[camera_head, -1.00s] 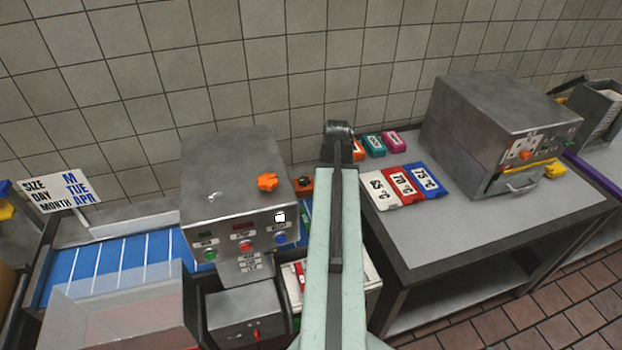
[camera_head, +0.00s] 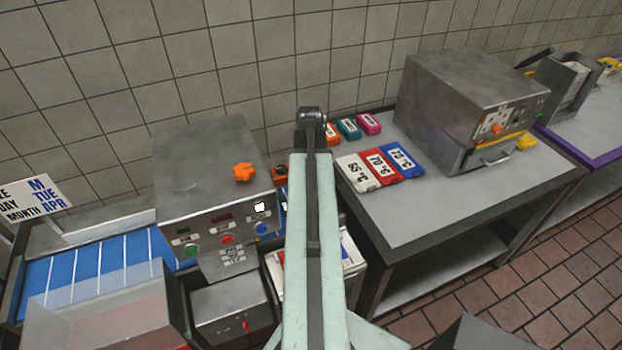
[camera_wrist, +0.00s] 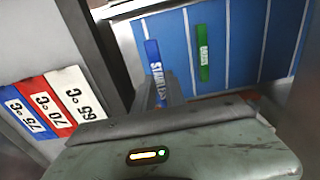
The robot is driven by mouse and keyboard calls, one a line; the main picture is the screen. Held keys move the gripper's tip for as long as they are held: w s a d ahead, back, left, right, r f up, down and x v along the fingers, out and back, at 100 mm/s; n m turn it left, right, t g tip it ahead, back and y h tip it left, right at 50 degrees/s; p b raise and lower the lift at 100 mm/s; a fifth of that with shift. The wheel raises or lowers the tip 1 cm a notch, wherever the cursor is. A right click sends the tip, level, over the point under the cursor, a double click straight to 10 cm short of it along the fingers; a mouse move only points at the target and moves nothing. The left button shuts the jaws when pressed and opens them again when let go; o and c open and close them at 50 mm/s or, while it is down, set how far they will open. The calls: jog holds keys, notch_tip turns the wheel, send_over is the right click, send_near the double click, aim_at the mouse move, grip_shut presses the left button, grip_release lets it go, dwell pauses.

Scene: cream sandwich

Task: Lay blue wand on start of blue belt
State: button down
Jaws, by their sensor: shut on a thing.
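In the wrist view my gripper (camera_wrist: 168,92) is shut on the blue wand (camera_wrist: 155,66), a slim lettered blue stick. The wand sits over the near-left edge of the blue belt (camera_wrist: 245,45), which has white cross lines. I cannot tell whether the wand touches the belt. A green wand (camera_wrist: 203,55) lies on the belt to its right, apart from it. In the head view my arm hides the gripper and the blue wand. The belt (camera_head: 90,270) shows there to the left of a grey metal machine (camera_head: 205,180).
A white block (camera_head: 358,173), a red block (camera_head: 382,165) and a blue block (camera_head: 404,160) lie on the grey table (camera_head: 440,185). An orange knob (camera_head: 243,172) tops the belt machine. A clear-sided bin (camera_head: 105,310) stands at front left.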

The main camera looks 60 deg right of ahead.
notch_tip(320, 180, down, 8)
jog(key=b, duration=0.7)
jog(key=c, duration=1.3)
grip_release()
jog(key=shift+r, duration=0.15)
notch_tip(320, 180, up, 8)
jog(key=p, duration=0.7)
jog(key=shift+p, duration=0.4)
jog(key=shift+f, duration=0.2)
